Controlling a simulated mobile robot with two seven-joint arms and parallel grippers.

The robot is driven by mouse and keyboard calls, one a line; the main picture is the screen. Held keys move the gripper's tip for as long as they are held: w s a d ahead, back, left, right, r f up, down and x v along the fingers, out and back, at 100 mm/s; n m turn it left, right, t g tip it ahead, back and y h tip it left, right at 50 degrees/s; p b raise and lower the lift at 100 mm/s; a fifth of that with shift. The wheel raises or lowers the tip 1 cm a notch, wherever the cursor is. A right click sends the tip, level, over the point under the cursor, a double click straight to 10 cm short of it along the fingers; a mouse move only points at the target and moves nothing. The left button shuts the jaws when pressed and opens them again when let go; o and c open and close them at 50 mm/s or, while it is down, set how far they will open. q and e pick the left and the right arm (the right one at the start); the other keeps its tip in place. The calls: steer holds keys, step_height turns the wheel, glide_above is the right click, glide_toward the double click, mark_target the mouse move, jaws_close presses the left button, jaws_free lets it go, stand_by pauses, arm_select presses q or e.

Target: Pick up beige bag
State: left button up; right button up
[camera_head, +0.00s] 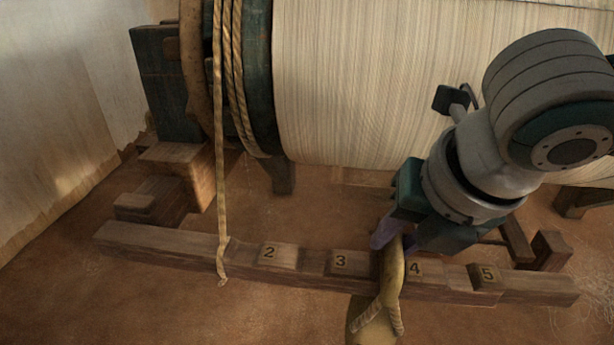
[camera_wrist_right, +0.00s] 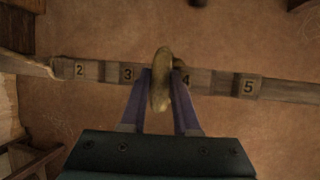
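The beige bag (camera_head: 366,327) is a yellowish, elongated sack with a rope-like tie, at the bottom centre of the head view. Its narrow upper part rises in front of the beam, between the numbers 3 and 4. My right gripper (camera_head: 391,241) points down at this upper part. In the right wrist view the bag (camera_wrist_right: 161,88) lies between the two purple fingers, which appear to touch it on both sides. Whether the bag's lower end rests on the floor cannot be told. My left gripper is not in view.
A notched wooden beam (camera_head: 315,266) with numbers 2 to 5 runs across the earthen floor behind the bag. A rope (camera_head: 222,150) hangs to the beam at left. The large warp roller (camera_head: 365,80) stands behind. The front left floor is clear.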

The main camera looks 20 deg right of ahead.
jaws_close()
stand_by(0.8)
steer(key=shift+r, duration=0.15)
